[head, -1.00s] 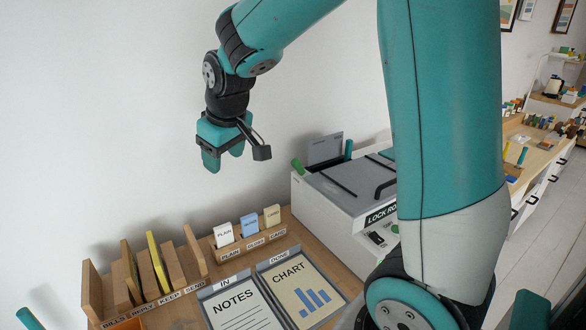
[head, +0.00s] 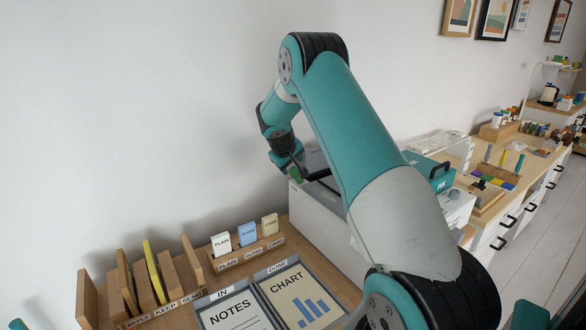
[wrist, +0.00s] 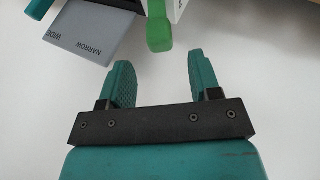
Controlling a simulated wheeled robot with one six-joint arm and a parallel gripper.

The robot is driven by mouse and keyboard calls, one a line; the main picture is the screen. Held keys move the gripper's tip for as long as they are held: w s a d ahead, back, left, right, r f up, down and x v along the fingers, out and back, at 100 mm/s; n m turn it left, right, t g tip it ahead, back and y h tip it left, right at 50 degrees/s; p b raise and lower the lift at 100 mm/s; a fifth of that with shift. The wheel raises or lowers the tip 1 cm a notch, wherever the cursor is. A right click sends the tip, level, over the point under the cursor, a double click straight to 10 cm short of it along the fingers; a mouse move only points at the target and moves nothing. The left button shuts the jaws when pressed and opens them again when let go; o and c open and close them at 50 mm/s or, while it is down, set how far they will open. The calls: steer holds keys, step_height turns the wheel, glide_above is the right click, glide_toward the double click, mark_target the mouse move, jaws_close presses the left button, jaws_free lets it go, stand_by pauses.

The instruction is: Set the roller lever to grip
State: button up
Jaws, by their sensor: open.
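A green lever (wrist: 159,32) stands on the near left side of a grey-white machine (head: 325,210). In the wrist view it lies just beyond the gap between my fingertips, apart from them. My gripper (wrist: 160,68) is open and empty. In the head view my gripper is beside the machine's back left corner, partly hidden by my arm, and the green lever (head: 295,174) shows close to it. A grey plate (wrist: 88,42) marked WIDE and NARROW is at the upper left of the wrist view, with a teal piece (wrist: 38,7) by it. No grip mark is readable.
A wooden sorter (head: 190,294) and a card holder (head: 246,251) stand left of the machine. Trays with NOTES (head: 236,314) and CHART (head: 297,299) sheets lie in front. A teal handled box (head: 430,172) stands to the right. My arm hides much of the machine.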

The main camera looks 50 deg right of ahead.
mark_target(293, 169)
steer(key=p+x, duration=0.1)
steer(key=x, duration=0.5)
steer(key=c, duration=0.9)
steer(key=shift+r, duration=0.1)
steer(key=shift+s+d+r+y, duration=0.1)
steer(key=shift+d+y, duration=0.2)
steer(key=shift+y, duration=0.2)
steer(key=shift+s+d+r+y, duration=0.1)
steer(key=shift+d+y, duration=0.2)
steer(key=shift+y, duration=0.2)
steer(key=shift+s+d+r+m+t+y, duration=0.1)
steer(key=shift+d+m+t+y, duration=0.25)
steer(key=shift+y, duration=0.55)
steer(key=shift+s+d+r+m+t+y, duration=0.2)
steer(key=shift+d+y, duration=0.3)
steer(key=shift+y, duration=0.4)
steer(key=shift+w+f, duration=0.15)
steer(key=o, duration=0.9)
